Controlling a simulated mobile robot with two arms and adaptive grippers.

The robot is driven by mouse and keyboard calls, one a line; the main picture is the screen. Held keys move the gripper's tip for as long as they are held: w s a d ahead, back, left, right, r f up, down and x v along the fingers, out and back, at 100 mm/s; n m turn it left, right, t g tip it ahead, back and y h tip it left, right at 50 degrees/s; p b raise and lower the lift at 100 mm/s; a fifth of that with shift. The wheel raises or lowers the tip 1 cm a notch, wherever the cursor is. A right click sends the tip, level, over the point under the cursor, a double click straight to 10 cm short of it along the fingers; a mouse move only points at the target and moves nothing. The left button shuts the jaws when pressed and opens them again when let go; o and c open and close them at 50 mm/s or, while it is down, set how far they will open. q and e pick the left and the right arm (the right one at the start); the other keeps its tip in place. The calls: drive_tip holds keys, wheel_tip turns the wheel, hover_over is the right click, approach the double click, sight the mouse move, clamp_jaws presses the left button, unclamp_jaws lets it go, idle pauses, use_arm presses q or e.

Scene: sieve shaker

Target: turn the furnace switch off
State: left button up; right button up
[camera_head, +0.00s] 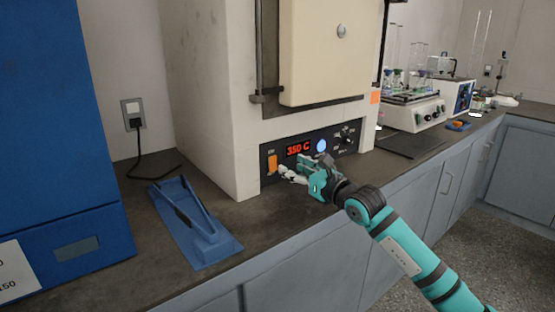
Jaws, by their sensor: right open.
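The furnace (215,95) is a large pale box on the dark counter, with a cream door. Its black control panel (354,136) faces me and carries a lit red display (298,149) reading about "350 C". The orange furnace switch (272,164) is at the left end of the panel, below the display's left side. My right gripper (284,172) is open, with its fingertips close to the right of the switch. I cannot tell whether they touch it. The gripper hides the lower middle of the panel. My left gripper is not in view.
A shaker with glassware (412,112) stands to the right. A dark flat plate (410,145) lies before it.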

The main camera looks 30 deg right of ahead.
sight(273, 157)
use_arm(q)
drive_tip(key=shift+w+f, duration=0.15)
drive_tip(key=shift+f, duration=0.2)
use_arm(e)
drive_tip(key=w, duration=0.7)
drive_tip(key=shift+w+a, duration=0.25)
drive_tip(key=shift+a, duration=0.05)
drive_tip(key=shift+c, duration=0.4)
